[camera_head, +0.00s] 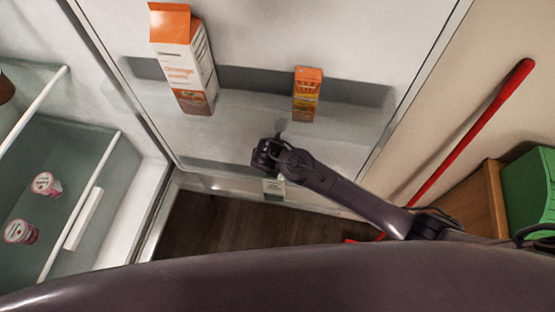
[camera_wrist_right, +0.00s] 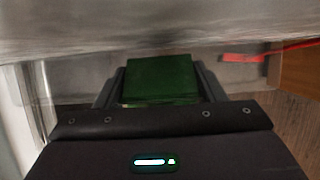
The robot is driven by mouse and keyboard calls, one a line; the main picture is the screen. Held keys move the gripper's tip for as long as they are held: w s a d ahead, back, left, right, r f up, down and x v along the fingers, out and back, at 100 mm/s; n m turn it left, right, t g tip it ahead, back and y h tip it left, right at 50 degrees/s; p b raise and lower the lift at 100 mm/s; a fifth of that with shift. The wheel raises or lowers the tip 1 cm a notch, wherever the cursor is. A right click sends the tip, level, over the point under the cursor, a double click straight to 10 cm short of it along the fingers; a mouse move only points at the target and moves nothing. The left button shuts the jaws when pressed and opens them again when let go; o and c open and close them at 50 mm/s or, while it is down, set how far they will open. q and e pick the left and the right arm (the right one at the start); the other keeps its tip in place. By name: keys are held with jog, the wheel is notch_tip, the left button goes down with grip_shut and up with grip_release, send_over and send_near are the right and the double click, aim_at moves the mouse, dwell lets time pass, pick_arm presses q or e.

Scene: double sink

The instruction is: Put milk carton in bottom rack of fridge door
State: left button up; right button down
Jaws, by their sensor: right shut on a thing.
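My right gripper (camera_head: 270,160) is low at the inner side of the open fridge door (camera_head: 260,40). In the right wrist view my right gripper (camera_wrist_right: 160,82) is shut on the milk carton, whose dark green face (camera_wrist_right: 160,78) shows between the two fingers. In the head view only a small white and green part of the milk carton (camera_head: 274,188) shows below the gripper; the rest is hidden. The low door rack (camera_head: 215,180) is around this spot, and I cannot tell whether the carton is inside it or above it. My left gripper is out of view.
An orange juice carton (camera_head: 186,62) and a small orange carton (camera_head: 307,94) stand in a higher door rack. Two small cups, one (camera_head: 46,184) above the other (camera_head: 20,231), are on fridge shelves at left. A red pole (camera_head: 470,135) and a green box (camera_head: 530,190) are at right.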

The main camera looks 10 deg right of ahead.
jog(key=shift+w+r, duration=0.1)
jog(key=shift+r, duration=0.05)
jog(key=c, duration=0.7)
grip_release()
jog(key=shift+f, duration=0.2)
jog(key=shift+c, duration=0.2)
jog(key=o, duration=0.4)
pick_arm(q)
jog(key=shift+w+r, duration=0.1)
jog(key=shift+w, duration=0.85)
pick_arm(e)
jog(key=shift+r, duration=0.2)
jog(key=shift+s+a+r, duration=0.1)
jog(key=shift+s+r, duration=0.2)
jog(key=shift+r, duration=0.1)
jog(key=b+v, duration=0.1)
jog(key=v, duration=0.5)
jog(key=shift+s+r, duration=0.1)
jog(key=shift+r, duration=0.15)
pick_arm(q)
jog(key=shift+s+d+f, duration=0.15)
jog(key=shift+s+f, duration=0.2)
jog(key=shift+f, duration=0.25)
